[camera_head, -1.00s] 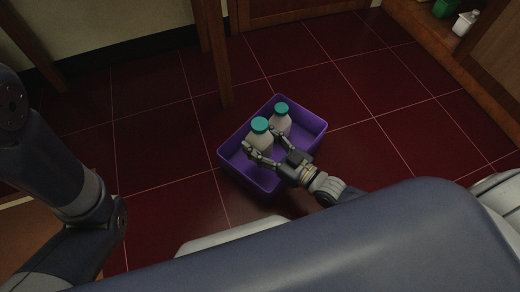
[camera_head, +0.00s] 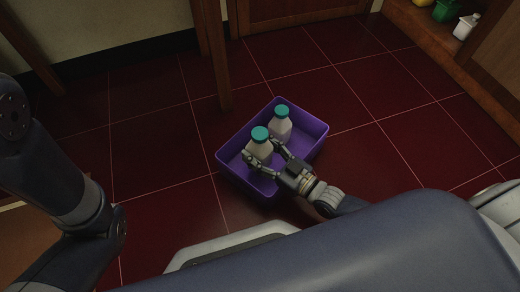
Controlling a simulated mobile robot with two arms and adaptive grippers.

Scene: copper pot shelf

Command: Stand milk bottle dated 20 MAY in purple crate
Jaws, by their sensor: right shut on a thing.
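The purple crate (camera_head: 236,178) stands on the dark red floor. Two white bottles with teal caps are upright in it. My right gripper (camera_head: 266,158) is shut on the nearer bottle (camera_head: 260,147), its fingers around the body inside the crate walls. Whether this bottle's base touches the crate floor is hidden. The other bottle (camera_head: 280,126) stands just behind it, toward the crate's far corner. No date can be read on either bottle. Only links of my left arm show at the left; its gripper is out of view.
A wooden leg (camera_head: 220,75) stands on the floor behind the crate. At the top right, a low wooden shelf (camera_head: 425,35) holds a white container (camera_head: 465,27) and a green one (camera_head: 444,11). The crate's front right part is clear of bottles.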

